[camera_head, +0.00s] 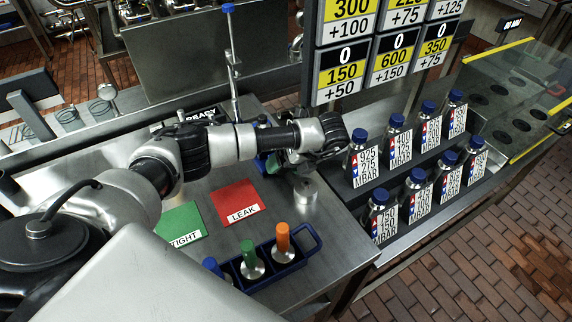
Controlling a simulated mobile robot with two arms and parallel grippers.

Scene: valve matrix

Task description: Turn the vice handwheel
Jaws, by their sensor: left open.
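My left arm reaches in from the left across the steel bench (245,190). Its gripper (300,160) is at the bench's right part, pointing down, with its fingers small and partly hidden by the wrist. Blue and dark parts (272,162), perhaps of the vice, show just behind and below the forearm. A short silver cylinder (306,191) stands just below the gripper. I cannot make out the handwheel clearly; the arm covers much of that spot. Whether the gripper touches anything there cannot be told. My right gripper is not in view.
A red LEAK card (238,202) and green TIGHT card (182,224) lie on the bench. A blue rack (290,267) holds blue, green and orange-topped pieces. Labelled blue-capped bottles (415,192) stand in rows at right. A number board (345,80) hangs above. A thin upright rod (232,70) rises behind.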

